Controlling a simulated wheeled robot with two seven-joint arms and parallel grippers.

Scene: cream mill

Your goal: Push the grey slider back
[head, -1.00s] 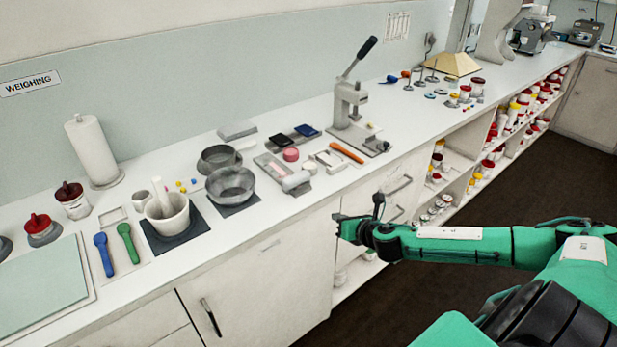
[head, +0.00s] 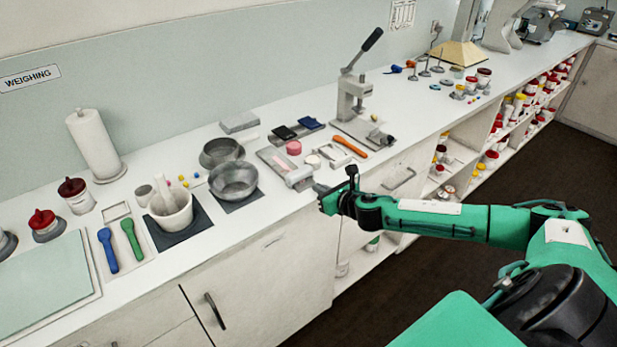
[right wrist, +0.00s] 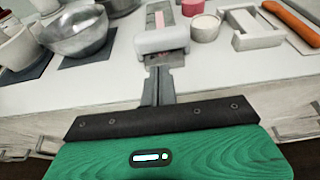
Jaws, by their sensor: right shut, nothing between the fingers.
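The pale grey slider (head: 298,177) sits at the front end of a flat grey plate (head: 272,158), close to the counter's front edge. In the right wrist view the slider (right wrist: 163,38) is straight ahead, with a pink strip behind it. My right gripper (head: 316,188) is shut and empty, at the counter's edge right in front of the slider. In the right wrist view its closed fingertips (right wrist: 161,70) lie just below the slider's near face; I cannot tell whether they touch. My left gripper is not in view.
A metal bowl (head: 233,180) stands left of the slider. A pink-topped jar (head: 293,148), a white frame-like block (right wrist: 250,28) and an orange-handled tool (head: 350,146) lie to the right. A lever press (head: 354,98) stands behind. The floor in front is clear.

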